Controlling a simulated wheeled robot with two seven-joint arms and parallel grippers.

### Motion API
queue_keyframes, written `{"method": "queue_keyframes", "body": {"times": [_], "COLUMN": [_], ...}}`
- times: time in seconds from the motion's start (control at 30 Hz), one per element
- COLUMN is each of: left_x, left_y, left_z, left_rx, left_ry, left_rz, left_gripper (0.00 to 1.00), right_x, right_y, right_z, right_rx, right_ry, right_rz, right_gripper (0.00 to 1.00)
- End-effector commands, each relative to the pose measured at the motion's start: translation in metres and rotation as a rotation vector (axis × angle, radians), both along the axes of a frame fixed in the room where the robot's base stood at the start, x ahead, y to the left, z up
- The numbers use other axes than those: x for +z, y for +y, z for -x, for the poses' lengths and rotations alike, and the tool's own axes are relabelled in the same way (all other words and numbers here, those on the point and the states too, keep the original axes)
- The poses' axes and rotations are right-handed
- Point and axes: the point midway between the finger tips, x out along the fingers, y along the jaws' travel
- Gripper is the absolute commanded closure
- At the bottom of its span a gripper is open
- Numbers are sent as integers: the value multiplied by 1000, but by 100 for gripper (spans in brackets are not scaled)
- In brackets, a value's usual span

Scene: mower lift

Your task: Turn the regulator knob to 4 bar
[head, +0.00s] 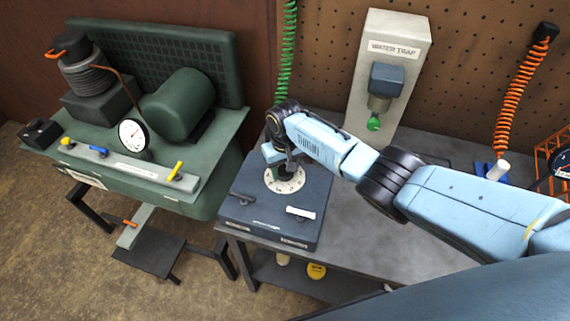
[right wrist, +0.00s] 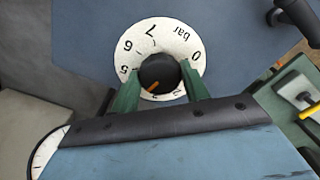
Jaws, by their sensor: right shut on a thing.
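The regulator knob (right wrist: 158,72) is black with an orange pointer mark and sits at the middle of a white bar dial (right wrist: 158,27). The pointer aims to the lower left in the right wrist view. Numerals 0, 5, 6 and 7 read clearly; those near the pointer are partly hidden by a finger and the knob. My right gripper (right wrist: 160,75) has its two green fingers shut on the knob's sides. In the head view, the dial (head: 287,186) is on top of a dark blue box (head: 262,229), with my right gripper (head: 280,165) over it. My left gripper is out of view.
The box also carries a white-handled lever (head: 301,212) and a black lever (head: 241,199). It stands on a grey bench (head: 345,212). A green compressor (head: 184,104) with a gauge (head: 133,135) is at left. A water trap panel (head: 392,55) stands behind.

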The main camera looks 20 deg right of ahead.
Motion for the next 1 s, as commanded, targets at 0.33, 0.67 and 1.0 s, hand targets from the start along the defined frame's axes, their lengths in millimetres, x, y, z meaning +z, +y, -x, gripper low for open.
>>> {"method": "queue_keyframes", "body": {"times": [0.33,0.67,1.0], "left_x": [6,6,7], "left_y": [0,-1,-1], "left_z": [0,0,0], "left_rx": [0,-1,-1], "left_ry": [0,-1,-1], "left_rz": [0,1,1], "left_gripper": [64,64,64], "right_x": [1,0,0], "right_y": [1,0,0], "right_z": [-1,-1,-1], "right_rx": [-87,-92,-92], "right_ry": [-2,-4,-3], "right_rz": [-1,0,0], "right_gripper": [77,77,34]}}
